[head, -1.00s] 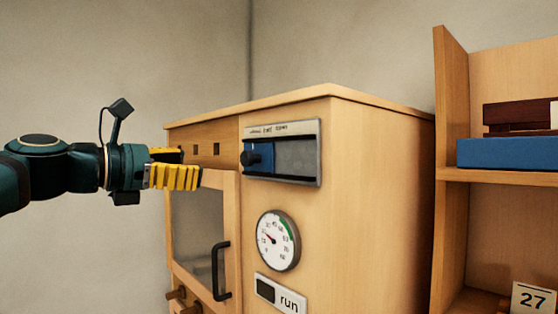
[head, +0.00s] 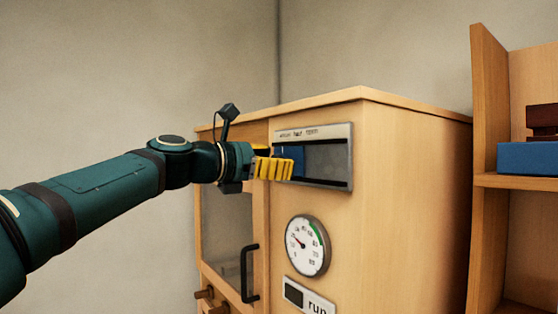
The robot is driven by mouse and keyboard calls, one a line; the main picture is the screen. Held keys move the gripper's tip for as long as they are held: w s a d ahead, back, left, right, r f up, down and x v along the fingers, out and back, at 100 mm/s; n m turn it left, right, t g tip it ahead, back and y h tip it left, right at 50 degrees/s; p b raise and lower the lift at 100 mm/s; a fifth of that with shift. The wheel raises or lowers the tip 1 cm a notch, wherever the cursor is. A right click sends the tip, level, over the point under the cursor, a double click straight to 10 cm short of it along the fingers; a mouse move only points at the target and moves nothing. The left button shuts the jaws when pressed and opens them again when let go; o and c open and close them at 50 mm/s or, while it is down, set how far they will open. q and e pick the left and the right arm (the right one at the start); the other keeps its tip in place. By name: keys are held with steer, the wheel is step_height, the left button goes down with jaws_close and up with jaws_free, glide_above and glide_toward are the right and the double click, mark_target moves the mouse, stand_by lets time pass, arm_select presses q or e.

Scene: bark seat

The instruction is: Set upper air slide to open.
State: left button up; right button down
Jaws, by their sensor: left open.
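The upper air slide (head: 335,160) is a grey framed panel high on the wooden cabinet's front, with small lettering along its top edge. Its blue plate (head: 298,158) shows at the left end of the slot, and the rest of the slot is grey. My left gripper (head: 285,168), with yellow fingers, is open at the left end of the slide, in front of the blue plate. The fingers hide the slide's dark knob, so I cannot tell whether they touch it. My right gripper is not in view.
Below the slide are a round gauge (head: 307,246) and a "run" label (head: 309,296). A glass door with a black handle (head: 249,273) is at the left. A wooden shelf (head: 490,180) holding a blue block (head: 527,158) stands at the right.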

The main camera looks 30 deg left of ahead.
mark_target(321, 161)
arm_select(q)
steer(key=shift+w+d, duration=0.3)
steer(key=shift+w, duration=0.3)
jaws_close()
steer(key=s+d, duration=0.1)
steer(key=d, duration=0.1)
steer(key=s+d+p, duration=0.1)
steer(key=d, duration=0.2)
steer(key=s+d, duration=0.1)
steer(key=d, duration=0.1)
steer(key=shift+s+d+p, duration=0.15)
steer(key=shift+d+p, duration=0.15)
steer(key=shift+d, duration=0.05)
